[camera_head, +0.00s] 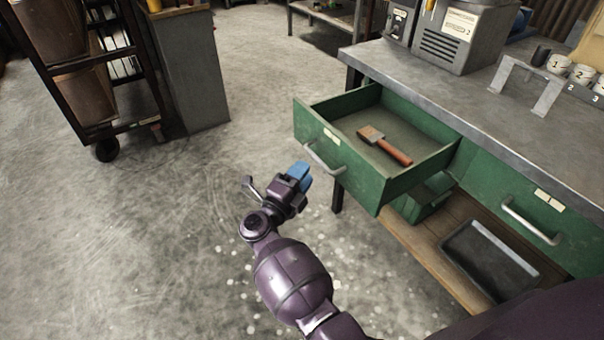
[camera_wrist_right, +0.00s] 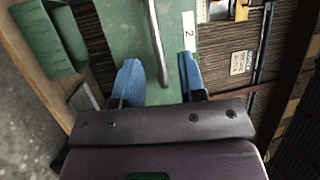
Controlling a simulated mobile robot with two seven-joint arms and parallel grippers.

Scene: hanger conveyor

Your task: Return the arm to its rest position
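My right gripper (camera_head: 300,174) has blue fingertips and is in front of an open green drawer (camera_head: 317,148), below and left of its silver handle (camera_head: 323,160). The gripper appears clear of the handle. My right arm reaches in from the bottom of the head view. My left gripper is not in view.
A tool with a reddish-brown handle (camera_head: 394,152) lies in the drawer. The grey workbench top (camera_head: 440,88) is above it. A dark tray (camera_head: 487,257) sits on the wooden lower shelf. A wheeled rack (camera_head: 130,60) stands at upper left. The floor to the left is clear.

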